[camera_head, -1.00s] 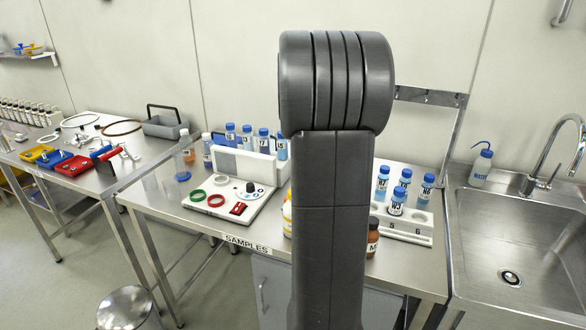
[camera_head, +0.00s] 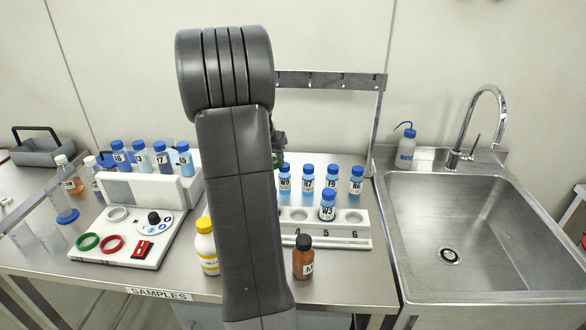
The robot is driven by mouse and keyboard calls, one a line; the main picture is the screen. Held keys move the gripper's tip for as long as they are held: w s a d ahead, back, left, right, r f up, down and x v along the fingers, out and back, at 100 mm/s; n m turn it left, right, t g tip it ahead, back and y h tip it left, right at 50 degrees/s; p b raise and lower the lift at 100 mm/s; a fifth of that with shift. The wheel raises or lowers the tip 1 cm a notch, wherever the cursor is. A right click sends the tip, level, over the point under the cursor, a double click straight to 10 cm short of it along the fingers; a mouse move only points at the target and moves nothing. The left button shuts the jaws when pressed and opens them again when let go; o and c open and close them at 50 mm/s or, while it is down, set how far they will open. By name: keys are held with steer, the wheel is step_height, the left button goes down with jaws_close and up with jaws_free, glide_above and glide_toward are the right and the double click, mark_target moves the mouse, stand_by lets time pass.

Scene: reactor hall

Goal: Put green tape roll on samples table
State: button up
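The samples table (camera_head: 200,285) is a steel table with a "SAMPLES" label on its front edge. My arm rises in front of it and hides its middle. My gripper (camera_head: 279,143) is mostly hidden behind the arm; only a dark sliver shows at its right edge, above the table's back part. A small green patch (camera_head: 277,160) shows just below that sliver; I cannot tell whether it is the tape roll or whether it is held. A green ring (camera_head: 88,242) lies on a white board at the table's left.
A red ring (camera_head: 112,244) lies on the white board (camera_head: 150,258). A yellow-capped bottle (camera_head: 206,250) and brown bottle (camera_head: 303,262) stand near the front. Blue-capped vials stand in a white rack (camera_head: 345,233). A sink (camera_head: 470,235) adjoins on the right. Bare steel shows along the front.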

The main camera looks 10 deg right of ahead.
steer(key=w+d+p, duration=0.4)
steer(key=w+d, duration=0.5)
steer(key=d, duration=0.2)
steer(key=f, duration=0.4)
steer(key=f+p, duration=0.1)
steer(key=f, duration=0.2)
steer(key=shift+a+f, duration=0.2)
steer(key=shift+f, duration=0.15)
steer(key=shift+f+p, duration=0.7)
steer(key=shift+f, duration=0.9)
steer(key=shift+w+d+f, duration=0.15)
steer(key=shift+w+d, duration=0.1)
steer(key=shift+f, duration=0.3)
steer(key=o, duration=0.9)
steer(key=shift+o, duration=0.2)
steer(key=shift+r, duration=0.1)
